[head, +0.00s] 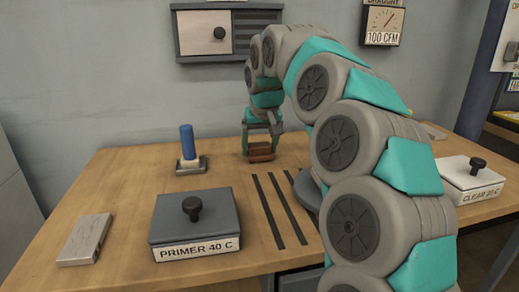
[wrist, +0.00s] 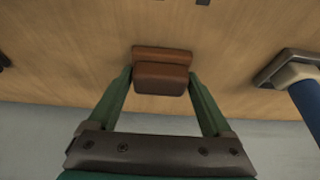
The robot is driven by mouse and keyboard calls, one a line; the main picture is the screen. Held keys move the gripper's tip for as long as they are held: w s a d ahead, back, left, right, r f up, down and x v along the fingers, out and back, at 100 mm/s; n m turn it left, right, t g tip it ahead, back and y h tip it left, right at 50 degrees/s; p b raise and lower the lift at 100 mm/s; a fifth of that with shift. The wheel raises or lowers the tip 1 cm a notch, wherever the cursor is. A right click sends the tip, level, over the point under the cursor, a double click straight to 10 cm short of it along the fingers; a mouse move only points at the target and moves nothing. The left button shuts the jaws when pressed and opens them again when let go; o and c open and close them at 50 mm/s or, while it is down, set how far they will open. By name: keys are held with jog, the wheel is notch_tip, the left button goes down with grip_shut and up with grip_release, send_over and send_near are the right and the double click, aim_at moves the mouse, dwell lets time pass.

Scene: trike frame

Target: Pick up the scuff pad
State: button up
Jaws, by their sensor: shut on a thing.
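The scuff pad (head: 261,152) is a reddish-brown block at the back middle of the wooden table. My gripper (head: 262,150) reaches down over it with a finger on either side. In the wrist view the pad (wrist: 161,78) shows as a brown block with a wider base part, between the fingertips of my gripper (wrist: 160,80). The fingers are shut on the pad. I cannot tell whether its underside touches the table.
A blue-handled tool (head: 187,145) on a metal base stands left of the pad. A box labelled PRIMER 40 C (head: 195,222), a grey metal block (head: 85,240) and dark strips (head: 279,210) are nearer. A CLEAR box (head: 468,180) stands at right. A wall panel (head: 228,33) hangs behind.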

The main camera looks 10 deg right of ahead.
aim_at(259, 143)
jog(key=shift+r, duration=1.5)
jog(key=shift+s, duration=0.15)
jog(key=s+b, duration=0.1)
jog(key=s, duration=0.4)
jog(key=s+r+b, duration=0.1)
jog(key=s, duration=0.9)
jog(key=shift+s+d+r+b, duration=0.25)
jog(key=shift+s+d+b, duration=0.1)
jog(key=shift+d+b, duration=0.05)
